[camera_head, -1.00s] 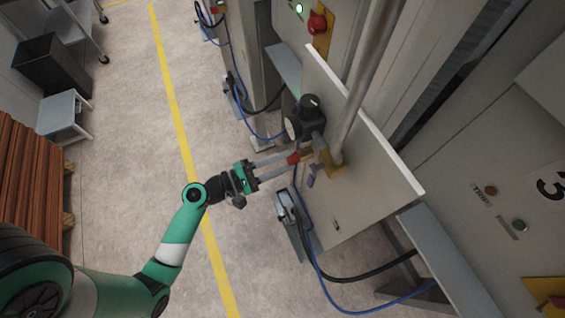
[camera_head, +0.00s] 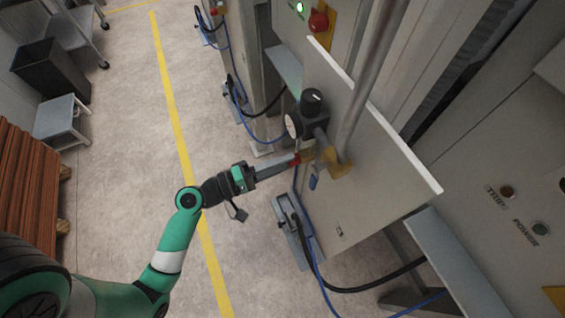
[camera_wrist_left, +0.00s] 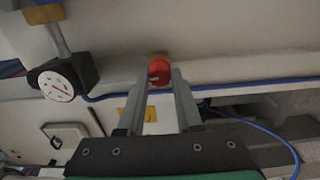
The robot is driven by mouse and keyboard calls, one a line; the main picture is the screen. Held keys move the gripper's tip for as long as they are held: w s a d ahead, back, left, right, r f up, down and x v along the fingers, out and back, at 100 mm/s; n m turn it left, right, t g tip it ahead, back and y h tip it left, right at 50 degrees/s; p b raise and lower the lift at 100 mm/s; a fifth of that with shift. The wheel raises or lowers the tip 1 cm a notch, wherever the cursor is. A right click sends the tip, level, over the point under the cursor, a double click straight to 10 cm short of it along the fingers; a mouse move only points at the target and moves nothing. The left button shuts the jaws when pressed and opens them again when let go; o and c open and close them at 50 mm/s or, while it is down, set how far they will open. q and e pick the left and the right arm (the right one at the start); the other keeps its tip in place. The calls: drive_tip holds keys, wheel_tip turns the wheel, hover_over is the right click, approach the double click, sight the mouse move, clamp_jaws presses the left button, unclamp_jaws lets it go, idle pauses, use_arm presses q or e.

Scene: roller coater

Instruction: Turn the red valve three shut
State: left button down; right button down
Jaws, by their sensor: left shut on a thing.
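The red valve (camera_head: 296,160) is a small red handle on a brass fitting (camera_head: 342,169) at the foot of a vertical pipe, on the pale panel. In the left wrist view the red valve (camera_wrist_left: 159,71) sits between the tips of my left gripper. My left gripper (camera_head: 292,161) comes in from the left and is shut on the red valve, which its fingers partly hide in the head view. It also shows in the left wrist view (camera_wrist_left: 159,80). My right gripper is in neither view.
A black regulator with a round gauge (camera_head: 293,125) stands just above the valve. A blue tag (camera_head: 314,181) hangs below the fitting. A foot pedal (camera_head: 290,222) with blue and black hoses lies on the floor below.

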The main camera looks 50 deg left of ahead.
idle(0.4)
use_arm(q)
drive_tip(key=c, duration=0.6)
unclamp_jaws()
